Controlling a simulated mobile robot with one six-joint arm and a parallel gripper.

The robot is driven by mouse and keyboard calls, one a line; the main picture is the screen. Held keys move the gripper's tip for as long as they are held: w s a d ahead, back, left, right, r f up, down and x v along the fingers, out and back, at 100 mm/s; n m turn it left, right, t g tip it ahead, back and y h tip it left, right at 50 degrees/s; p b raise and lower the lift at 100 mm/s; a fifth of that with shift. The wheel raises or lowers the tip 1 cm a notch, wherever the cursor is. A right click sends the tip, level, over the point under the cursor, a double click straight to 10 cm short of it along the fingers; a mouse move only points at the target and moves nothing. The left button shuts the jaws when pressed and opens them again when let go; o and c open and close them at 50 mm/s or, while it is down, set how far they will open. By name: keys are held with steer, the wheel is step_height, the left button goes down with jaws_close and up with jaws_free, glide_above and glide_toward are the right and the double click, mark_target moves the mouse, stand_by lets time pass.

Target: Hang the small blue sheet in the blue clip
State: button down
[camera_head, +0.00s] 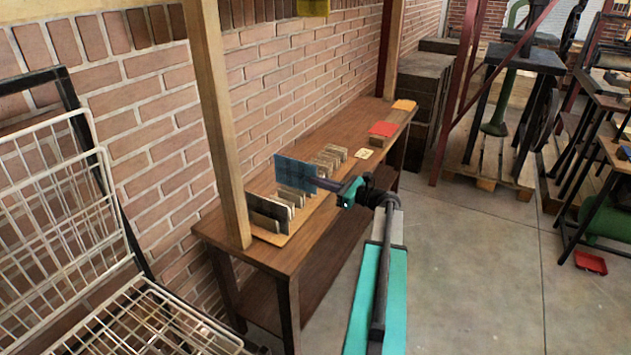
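The small blue sheet (295,171) is held upright above the wooden bench, in front of the row of upright plates. My gripper (322,184) reaches in from the right and appears shut on the sheet's right edge. The fingertips are small and partly merge with the sheet in this view. I cannot make out a blue clip. A yellow piece (312,7) hangs at the top edge of the picture, and what holds it is out of frame.
The bench (272,256) carries a rack of upright plates (268,213), a red block (383,129), a cream tile (365,153) and an orange piece (404,105). A wooden post (218,120) stands left of the sheet. A white wire rack (60,190) is at left.

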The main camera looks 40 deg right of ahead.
steer(key=shift+p+v, duration=0.45)
steer(key=shift+v, duration=2.1)
steer(key=shift+r, duration=0.1)
